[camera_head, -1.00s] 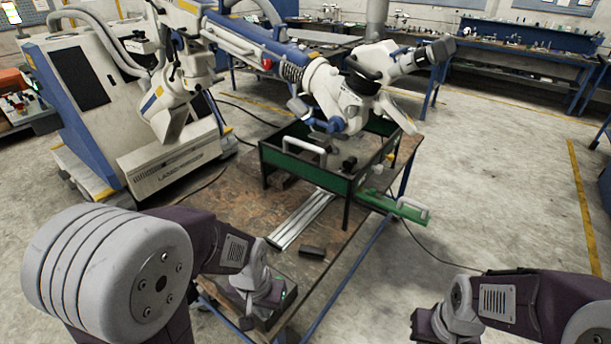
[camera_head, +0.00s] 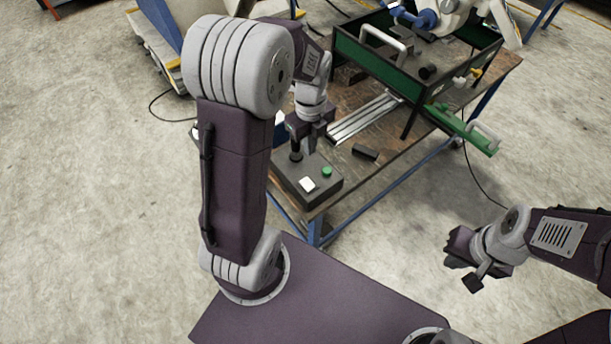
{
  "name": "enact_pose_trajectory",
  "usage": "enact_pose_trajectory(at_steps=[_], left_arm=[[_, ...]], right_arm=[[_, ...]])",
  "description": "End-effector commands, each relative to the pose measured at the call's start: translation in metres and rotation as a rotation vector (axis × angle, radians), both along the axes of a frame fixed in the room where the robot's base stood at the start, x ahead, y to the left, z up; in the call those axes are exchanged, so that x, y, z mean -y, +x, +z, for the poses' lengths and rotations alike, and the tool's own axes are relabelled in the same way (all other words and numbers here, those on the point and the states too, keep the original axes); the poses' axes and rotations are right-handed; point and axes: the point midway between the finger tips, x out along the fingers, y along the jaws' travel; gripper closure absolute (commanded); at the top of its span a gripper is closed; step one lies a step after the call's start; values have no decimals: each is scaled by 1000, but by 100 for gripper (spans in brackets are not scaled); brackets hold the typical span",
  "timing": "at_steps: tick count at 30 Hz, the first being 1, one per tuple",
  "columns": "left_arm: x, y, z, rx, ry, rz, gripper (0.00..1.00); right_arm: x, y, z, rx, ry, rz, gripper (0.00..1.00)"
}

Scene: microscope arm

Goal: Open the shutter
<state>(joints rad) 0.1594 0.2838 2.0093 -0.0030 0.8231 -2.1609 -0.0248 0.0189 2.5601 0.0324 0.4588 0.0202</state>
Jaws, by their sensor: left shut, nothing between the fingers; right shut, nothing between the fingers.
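A dark control box (camera_head: 308,188) sits on the near corner of the worktable. It carries a black joystick (camera_head: 296,152), a white switch (camera_head: 308,184) and a green button (camera_head: 327,171). My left gripper (camera_head: 312,146) is shut and empty, pointing down just above the back of the box, close to the joystick; I cannot tell if it touches. My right gripper (camera_head: 464,270) is shut and empty in the air, right of the table. No part is clearly recognisable as the shutter.
The worktable (camera_head: 350,178) holds a metal rail (camera_head: 365,116) and a small black block (camera_head: 366,152). The green frame stands at its back, with part of the white microscope arm (camera_head: 455,18) above. Open floor lies left and right of the table.

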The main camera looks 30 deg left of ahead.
Motion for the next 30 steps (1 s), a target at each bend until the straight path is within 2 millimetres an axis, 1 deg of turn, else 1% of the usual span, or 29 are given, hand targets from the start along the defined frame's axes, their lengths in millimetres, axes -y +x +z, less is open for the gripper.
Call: enact_pose_trajectory(at_steps=[1,4,11,14,17,27,30], left_arm=[[-7,-1,-7,-15,-2,22,100],[-12,-5,-11,-26,-4,40,100],[-11,-5,-10,-25,-5,40,100],[-11,-5,-15,-26,-5,40,100],[-11,-6,-29,-30,-6,40,100],[-11,-6,-103,-31,-6,40,100],[-11,-6,-121,-30,-6,40,100]], right_arm=[[0,0,-2,0,0,0,100],[0,0,-2,0,0,0,100],[0,0,-1,0,0,0,100],[0,0,-2,0,0,0,100],[0,0,-2,0,0,0,100],[0,0,-2,0,0,0,100],[0,0,0,0,0,0,100]])
